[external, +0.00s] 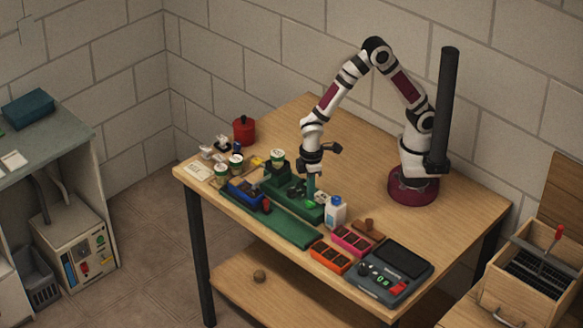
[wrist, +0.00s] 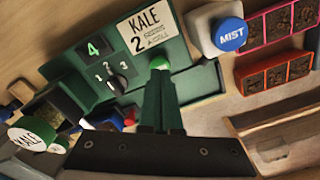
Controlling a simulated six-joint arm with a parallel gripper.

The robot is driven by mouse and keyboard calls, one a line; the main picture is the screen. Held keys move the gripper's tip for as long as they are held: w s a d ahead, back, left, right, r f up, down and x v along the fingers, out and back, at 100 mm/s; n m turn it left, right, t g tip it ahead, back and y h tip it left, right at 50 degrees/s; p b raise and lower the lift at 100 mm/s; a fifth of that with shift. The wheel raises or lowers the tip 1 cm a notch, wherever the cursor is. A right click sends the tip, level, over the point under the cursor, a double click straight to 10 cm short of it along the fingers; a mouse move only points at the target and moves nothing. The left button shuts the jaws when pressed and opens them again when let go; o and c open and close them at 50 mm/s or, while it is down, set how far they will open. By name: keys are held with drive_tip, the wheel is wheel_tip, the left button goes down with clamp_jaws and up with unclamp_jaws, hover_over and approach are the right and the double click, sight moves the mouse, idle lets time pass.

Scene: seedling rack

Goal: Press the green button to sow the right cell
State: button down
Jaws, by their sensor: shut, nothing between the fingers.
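My gripper (wrist: 158,82) is shut and empty, its fingers pointing at the green button (wrist: 157,62) on the green seeder (wrist: 200,82). The fingertips are at or just short of the button; I cannot tell whether they touch it. In the external view my gripper (external: 311,184) is over the seeder (external: 282,200). The cell under the seeder's outlet is not clearly visible.
A white MIST bottle (wrist: 205,28) with a blue cap stands beside the seeder. A pink tray (external: 352,239) and an orange tray (external: 330,257) of dark cells stand past it. A KALE jar (wrist: 30,135) is at the lower left. A grey console (external: 391,268) occupies the front corner.

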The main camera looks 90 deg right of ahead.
wheel_tip(320, 180, up, 6)
drive_tip(key=shift+f, duration=0.25)
idle(0.4)
drive_tip(key=s+d+r+m, duration=0.3)
drive_tip(key=s, duration=0.4)
drive_tip(key=s+d+r+m+y, duration=0.1)
drive_tip(key=s+d+r+m, duration=0.1)
drive_tip(key=s, duration=0.5)
drive_tip(key=s+d+r+m, duration=0.3)
drive_tip(key=s+r, duration=0.1)
drive_tip(key=s, duration=0.2)
drive_tip(key=shift+s+d+m+y, duration=0.3)
drive_tip(key=shift+s+y, duration=0.1)
